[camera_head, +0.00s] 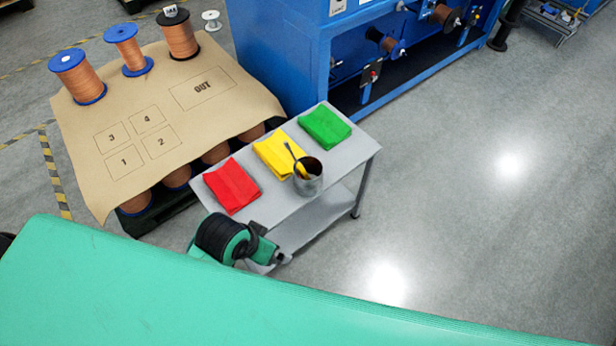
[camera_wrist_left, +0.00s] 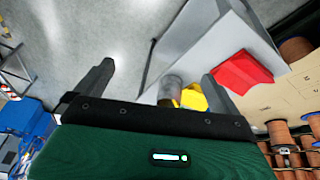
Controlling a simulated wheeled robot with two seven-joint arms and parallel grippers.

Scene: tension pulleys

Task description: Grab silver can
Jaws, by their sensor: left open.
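The silver can (camera_head: 309,181) stands upright on a small grey table (camera_head: 337,160). A long-handled tool leans out of its open top. The can touches or overlaps the yellow cloth (camera_head: 272,153); I cannot tell which. My left gripper (camera_head: 271,244) is at the table's near edge, below and left of the can in the head view. In the left wrist view the can (camera_wrist_left: 171,88) shows between the two spread, empty fingers of the left gripper (camera_wrist_left: 157,82), some way beyond them. My right gripper is not in view.
A red cloth (camera_head: 232,186) and a green cloth (camera_head: 325,127) lie on the table. A brown-covered pallet with wire spools (camera_head: 123,45) stands to the left. A blue machine (camera_head: 282,50) is behind. The floor to the right is free.

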